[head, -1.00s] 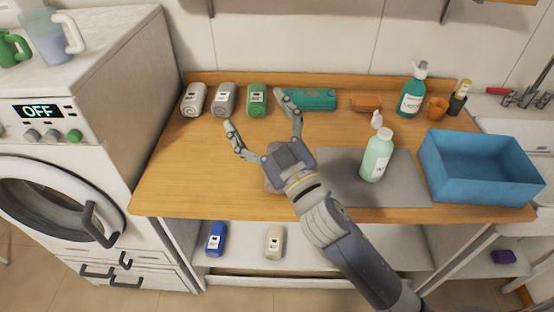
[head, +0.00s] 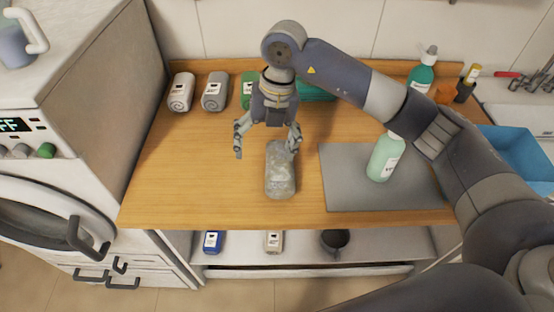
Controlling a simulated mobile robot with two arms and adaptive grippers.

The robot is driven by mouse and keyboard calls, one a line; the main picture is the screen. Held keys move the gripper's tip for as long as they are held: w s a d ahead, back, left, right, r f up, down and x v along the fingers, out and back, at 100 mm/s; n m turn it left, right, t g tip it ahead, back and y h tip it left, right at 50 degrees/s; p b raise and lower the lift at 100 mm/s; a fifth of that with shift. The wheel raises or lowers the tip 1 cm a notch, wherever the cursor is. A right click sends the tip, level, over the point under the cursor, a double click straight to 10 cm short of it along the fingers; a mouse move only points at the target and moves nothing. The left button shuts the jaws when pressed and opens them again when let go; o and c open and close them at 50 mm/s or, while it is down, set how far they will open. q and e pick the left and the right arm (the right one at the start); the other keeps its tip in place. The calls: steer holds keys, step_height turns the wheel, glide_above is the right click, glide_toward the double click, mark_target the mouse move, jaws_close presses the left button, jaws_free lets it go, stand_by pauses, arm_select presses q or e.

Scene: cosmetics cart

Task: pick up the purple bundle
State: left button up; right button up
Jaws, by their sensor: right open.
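No clearly purple bundle shows in the head view. A grey, mottled bundle (head: 280,178) lies on the wooden counter, its long side pointing away from me. My right gripper (head: 266,150) hangs fingers-down at the bundle's far end, open. Its right finger is close to or over the bundle's far end; I cannot tell if they touch. Its left finger is over bare wood to the left of the bundle. My left gripper is not in view.
A pale green bottle (head: 383,160) stands on a grey mat (head: 350,185) at right.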

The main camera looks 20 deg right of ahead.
mark_target(280, 160)
steer(key=shift+m+h, duration=0.5)
steer(key=shift+h, duration=0.4)
steer(key=d, duration=0.1)
steer(key=w+d, duration=0.1)
steer(key=d, duration=0.1)
steer(key=d+r, duration=0.1)
steer(key=shift+w+d, duration=0.2)
steer(key=shift+w, duration=0.05)
step_height(280, 160, down, 5)
steer(key=shift+s+d+r+p, duration=0.1)
steer(key=shift+d+r+p, duration=0.1)
steer(key=shift+p, duration=0.45)
steer(key=shift+f, duration=0.25)
steer(key=f+p, duration=0.1)
steer(key=f, duration=0.2)
steer(key=a+f+p, duration=0.1)
steer(key=f, duration=0.1)
steer(key=shift+s+p, duration=0.3)
steer(key=shift+f, duration=0.25)
steer(key=c, duration=1.4)
